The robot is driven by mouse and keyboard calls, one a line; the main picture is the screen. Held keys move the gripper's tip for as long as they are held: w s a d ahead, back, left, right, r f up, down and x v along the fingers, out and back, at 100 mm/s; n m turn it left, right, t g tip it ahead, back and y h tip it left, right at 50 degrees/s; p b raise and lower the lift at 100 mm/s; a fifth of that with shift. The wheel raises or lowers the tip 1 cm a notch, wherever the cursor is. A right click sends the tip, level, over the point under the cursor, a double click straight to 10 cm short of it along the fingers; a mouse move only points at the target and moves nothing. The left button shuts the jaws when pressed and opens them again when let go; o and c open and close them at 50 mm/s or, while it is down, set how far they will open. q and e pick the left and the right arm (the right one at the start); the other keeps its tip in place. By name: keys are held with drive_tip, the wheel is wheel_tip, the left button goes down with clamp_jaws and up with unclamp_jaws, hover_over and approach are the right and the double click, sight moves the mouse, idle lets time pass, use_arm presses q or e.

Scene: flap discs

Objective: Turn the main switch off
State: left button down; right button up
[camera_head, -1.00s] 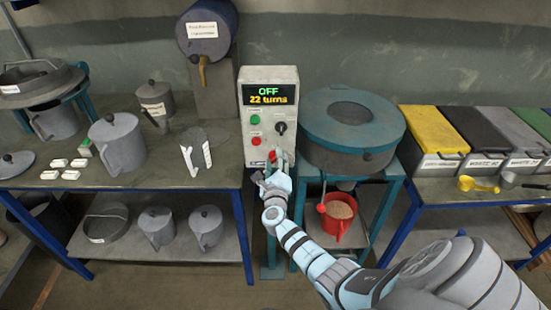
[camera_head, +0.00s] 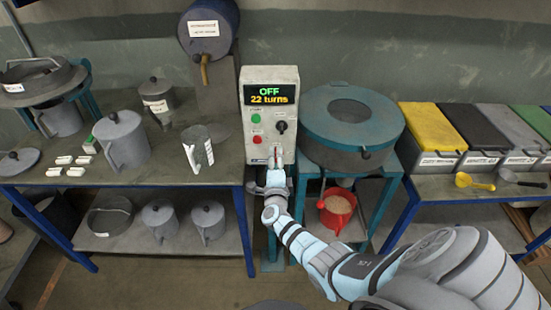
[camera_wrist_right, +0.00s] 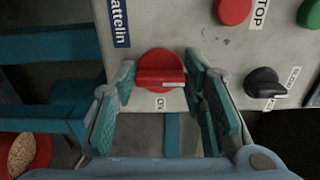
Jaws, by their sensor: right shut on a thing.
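The control box (camera_head: 250,76) stands upright on the table, its display (camera_head: 269,94) reading "OFF" and "22 turns". The main switch is a red round knob (camera_wrist_right: 160,66) low on the box front, with a raised bar (camera_wrist_right: 160,80) across it. In the right wrist view my right gripper (camera_wrist_right: 168,88) has one finger on each side of the knob, shut on it. In the head view my right gripper (camera_head: 275,168) is at the lower front of the box and largely hides the knob. My left gripper is not in view.
Above the knob are a green button (camera_head: 255,118), a red stop button (camera_head: 257,139) and a black selector (camera_head: 281,126). A teal round machine (camera_head: 330,119) stands close right of the box.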

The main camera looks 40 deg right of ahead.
idle(0.5)
drive_tip(key=o, duration=1.1)
drive_tip(key=shift+o, duration=0.2)
drive_tip(key=v, duration=1.2)
drive_tip(key=shift+a+n, duration=0.15)
drive_tip(key=shift+n, duration=0.15)
